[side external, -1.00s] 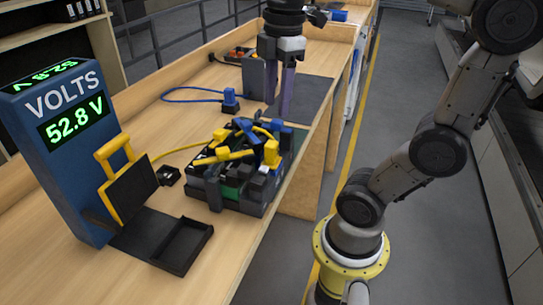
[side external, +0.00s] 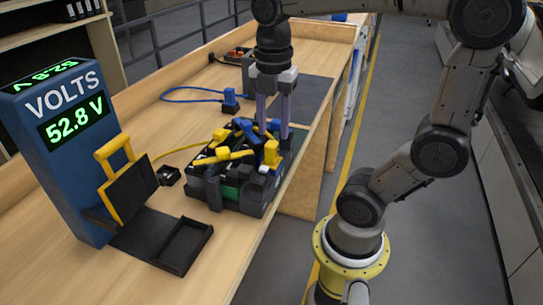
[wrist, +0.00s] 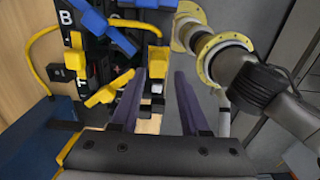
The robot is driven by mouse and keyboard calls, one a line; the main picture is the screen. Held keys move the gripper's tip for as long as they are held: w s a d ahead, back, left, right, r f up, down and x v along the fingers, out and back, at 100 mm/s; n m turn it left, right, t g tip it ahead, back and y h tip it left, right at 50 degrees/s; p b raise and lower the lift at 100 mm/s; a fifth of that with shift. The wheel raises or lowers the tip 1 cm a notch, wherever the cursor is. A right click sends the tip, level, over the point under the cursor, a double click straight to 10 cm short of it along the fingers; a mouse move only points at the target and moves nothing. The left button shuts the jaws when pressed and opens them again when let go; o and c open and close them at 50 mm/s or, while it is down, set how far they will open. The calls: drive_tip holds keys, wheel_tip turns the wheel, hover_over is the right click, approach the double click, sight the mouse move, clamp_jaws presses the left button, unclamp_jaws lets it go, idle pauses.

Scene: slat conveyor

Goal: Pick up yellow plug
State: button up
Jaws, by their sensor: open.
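A yellow plug (side external: 271,153) sits upright at the right side of a black battery pack (side external: 213,192). In the wrist view a yellow plug (wrist: 156,56), likely the same one, shows just past my fingertips. My gripper (side external: 273,132) points down over the back right of the pack, its two purple fingers apart and empty. In the wrist view my gripper (wrist: 168,76) has a clear gap between its fingers. The fingertips look close to the plug; contact cannot be told. Yellow and blue handles (side external: 232,156) lie across the pack's top.
A blue voltmeter (side external: 65,135) reading 52.8 V stands at the left, with a black tray (side external: 180,243) before it. A yellow cable (side external: 183,147) runs left from the pack. A blue connector (side external: 229,96) with its cable lies behind. The bench edge is close on the right.

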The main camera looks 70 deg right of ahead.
sight(272, 142)
drive_tip(key=shift+w+d+f, duration=0.1)
drive_tip(key=shift+w+f, duration=0.05)
drive_tip(key=shift+f, duration=2.75)
clamp_jaws()
